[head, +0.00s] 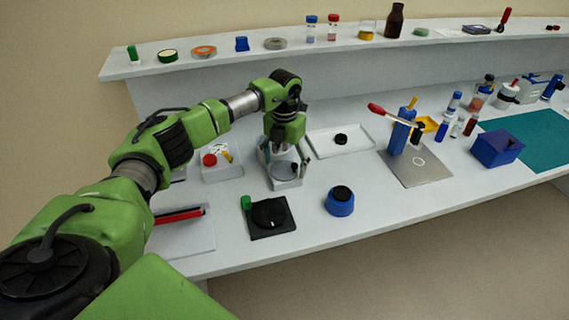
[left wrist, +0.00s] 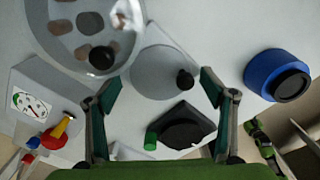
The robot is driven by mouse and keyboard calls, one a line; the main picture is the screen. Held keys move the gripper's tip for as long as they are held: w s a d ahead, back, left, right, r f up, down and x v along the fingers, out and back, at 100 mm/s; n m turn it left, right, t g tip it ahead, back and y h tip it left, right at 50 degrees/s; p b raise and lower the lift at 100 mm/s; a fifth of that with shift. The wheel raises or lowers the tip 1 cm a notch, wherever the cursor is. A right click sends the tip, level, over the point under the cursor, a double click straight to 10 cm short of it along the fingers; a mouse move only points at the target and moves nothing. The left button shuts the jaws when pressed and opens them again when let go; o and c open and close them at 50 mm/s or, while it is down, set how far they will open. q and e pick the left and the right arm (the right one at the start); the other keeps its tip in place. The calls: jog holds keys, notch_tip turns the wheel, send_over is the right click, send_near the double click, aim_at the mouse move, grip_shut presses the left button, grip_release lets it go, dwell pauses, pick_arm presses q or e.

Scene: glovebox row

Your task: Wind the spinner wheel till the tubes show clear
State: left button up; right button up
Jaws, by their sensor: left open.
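The spinner (head: 286,184) stands on the bench in the head view, a pale base partly covered by my left gripper (head: 285,157). In the left wrist view, its round clear cover (left wrist: 62,48) is at upper left, with dark round spots and a black knob inside. Beside it is the flat grey wheel (left wrist: 153,76) with a small black crank knob (left wrist: 184,79). My left gripper (left wrist: 160,92) is open above the wheel, and the knob shows between its spread fingers. I cannot tell whether a finger touches it. How clear the tubes are cannot be made out.
A black pad (head: 285,225) with a round dark piece and a blue jar (head: 340,203) stand in front. A box with a red knob (head: 209,160) is left, a white tray (head: 357,134) behind right. A stand with a red lever (head: 378,109) is farther right.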

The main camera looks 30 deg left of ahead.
aim_at(285, 169)
pick_arm(q)
notch_tip(285, 169, up, 12)
dwell(0.6)
